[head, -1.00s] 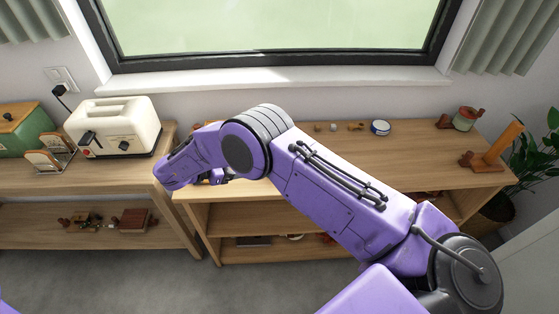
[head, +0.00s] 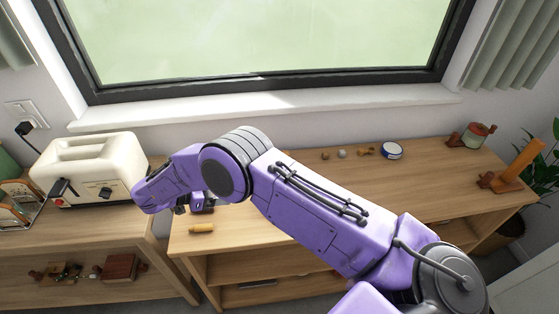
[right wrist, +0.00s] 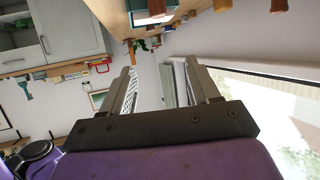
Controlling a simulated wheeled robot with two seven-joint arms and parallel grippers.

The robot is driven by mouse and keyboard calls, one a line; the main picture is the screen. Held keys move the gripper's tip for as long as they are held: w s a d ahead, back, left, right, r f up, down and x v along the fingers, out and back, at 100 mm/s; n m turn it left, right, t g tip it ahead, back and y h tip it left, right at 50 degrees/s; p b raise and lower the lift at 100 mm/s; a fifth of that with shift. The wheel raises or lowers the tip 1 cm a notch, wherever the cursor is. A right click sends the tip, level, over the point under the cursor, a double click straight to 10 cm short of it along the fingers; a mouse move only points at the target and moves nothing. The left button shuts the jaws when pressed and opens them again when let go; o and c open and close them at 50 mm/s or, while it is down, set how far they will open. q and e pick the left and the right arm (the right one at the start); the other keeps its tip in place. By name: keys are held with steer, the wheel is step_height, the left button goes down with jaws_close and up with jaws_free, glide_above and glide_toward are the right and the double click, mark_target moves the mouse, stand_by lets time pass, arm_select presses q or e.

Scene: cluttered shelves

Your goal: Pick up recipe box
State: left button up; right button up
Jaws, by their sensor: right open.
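I cannot tell for sure which thing is the recipe box. A reddish-brown box-like object (head: 120,268) lies on the lower shelf of the left unit in the head view. In the right wrist view a teal and white box-like object (right wrist: 151,18) sits by a wooden surface at the top, partly cut off. My right gripper (right wrist: 160,75) is open, with nothing between its fingers. In the head view its fingers are mostly hidden by my own arm, above the gap between the two wooden units. My left gripper is not in view.
A cream toaster (head: 92,168) stands on the left unit. The right unit's top (head: 400,185) holds a blue-and-white tin (head: 391,150), a yellowish cylinder (head: 201,228), small items and a wooden stand (head: 515,170). Its middle is mostly clear, partly behind my arm.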

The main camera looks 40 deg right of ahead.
arm_select(q)
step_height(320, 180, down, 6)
steer(key=b, duration=0.5)
arm_select(e)
step_height(320, 180, down, 6)
steer(key=shift+r, duration=0.15)
steer(key=p+x, duration=0.4)
steer(key=x, duration=0.6)
steer(key=shift+w+p, duration=0.2)
steer(key=shift+p, duration=0.2)
steer(key=shift+s+d+f, duration=0.1)
steer(key=shift+d+f, duration=0.15)
steer(key=shift+a, duration=0.1)
steer(key=c, duration=1)
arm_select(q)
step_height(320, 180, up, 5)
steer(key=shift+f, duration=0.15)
arm_select(e)
jaws_close()
steer(key=shift+r, duration=0.15)
